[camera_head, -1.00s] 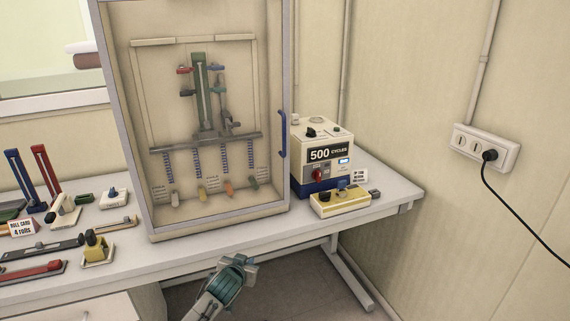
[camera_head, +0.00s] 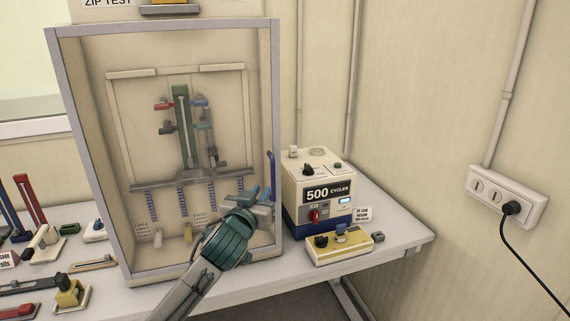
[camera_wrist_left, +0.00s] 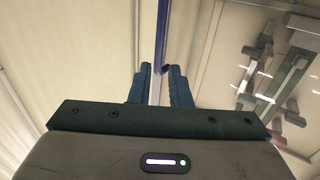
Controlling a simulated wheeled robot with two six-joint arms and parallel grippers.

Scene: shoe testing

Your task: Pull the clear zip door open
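The zip-test cabinet's clear door (camera_head: 225,48) appears shut, in a grey frame, with the zip rig (camera_head: 184,125) behind it. Its upright blue handle (camera_head: 271,172) is on the right edge of the frame. My right gripper is not in view.
A cream "500 cycles" box (camera_head: 318,185) and a yellow control box (camera_head: 345,243) stand right of the cabinet on the white bench (camera_head: 405,237). Small tools and clamps, including a red one (camera_head: 28,198), crowd the left. A wall socket (camera_head: 507,197) is at far right.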

